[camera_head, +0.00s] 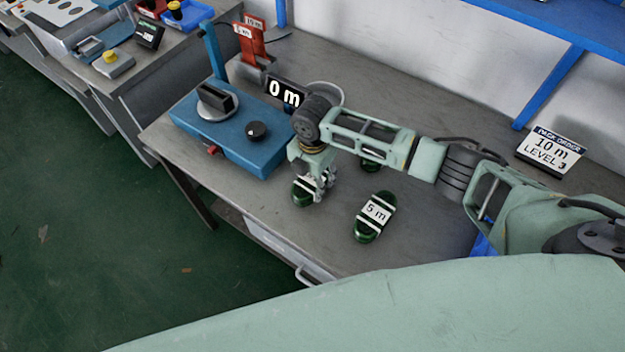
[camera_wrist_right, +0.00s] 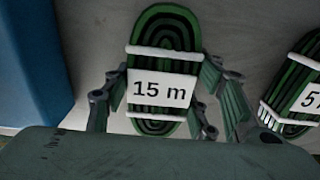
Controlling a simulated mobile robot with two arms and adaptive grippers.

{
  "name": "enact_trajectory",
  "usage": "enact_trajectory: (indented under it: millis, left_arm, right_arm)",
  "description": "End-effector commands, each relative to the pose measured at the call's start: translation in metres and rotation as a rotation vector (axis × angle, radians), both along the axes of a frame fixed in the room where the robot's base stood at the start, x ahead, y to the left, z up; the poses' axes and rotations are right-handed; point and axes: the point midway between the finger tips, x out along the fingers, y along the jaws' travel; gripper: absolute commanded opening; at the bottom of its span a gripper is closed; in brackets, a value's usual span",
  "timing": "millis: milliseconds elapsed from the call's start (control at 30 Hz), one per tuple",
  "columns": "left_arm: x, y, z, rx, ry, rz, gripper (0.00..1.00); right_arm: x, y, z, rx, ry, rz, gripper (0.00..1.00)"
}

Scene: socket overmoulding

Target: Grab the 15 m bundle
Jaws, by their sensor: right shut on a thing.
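The 15 m bundle (camera_wrist_right: 165,62) is a green coiled cable with two white bands and a white label reading "15 m". It lies on the grey bench. In the head view this bundle (camera_head: 301,194) is partly hidden by my right gripper (camera_head: 314,186). In the right wrist view the fingers of my right gripper (camera_wrist_right: 165,88) are on both sides of the bundle, shut on it. My left gripper is not in view.
A 5 m bundle (camera_head: 375,216) lies to the right, and another green bundle (camera_head: 370,163) is partly hidden behind my arm. A blue device (camera_head: 239,143) with a black knob and a "0 m" display (camera_head: 284,92) stands to the left. A pack order sign (camera_head: 550,150) reads "10 m LEVEL 3".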

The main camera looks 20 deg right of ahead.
Motion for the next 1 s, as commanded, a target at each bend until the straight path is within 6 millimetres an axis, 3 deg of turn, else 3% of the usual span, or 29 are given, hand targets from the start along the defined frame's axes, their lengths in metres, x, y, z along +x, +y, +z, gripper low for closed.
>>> enact_trajectory:
  millis: [367,767,1000]
  left_arm:
    - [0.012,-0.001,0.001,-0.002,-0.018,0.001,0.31]
    - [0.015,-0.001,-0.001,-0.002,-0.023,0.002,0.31]
    - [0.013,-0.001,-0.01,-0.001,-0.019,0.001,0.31]
  right_arm:
    - [0.0,0.0,0.0,0.0,0.0,0.0,0.13]
    - [0.001,0.0,0.008,0.0,-0.002,0.0,0.12]
    - [0.0,-0.004,0.044,-0.001,-0.004,-0.001,0.12]
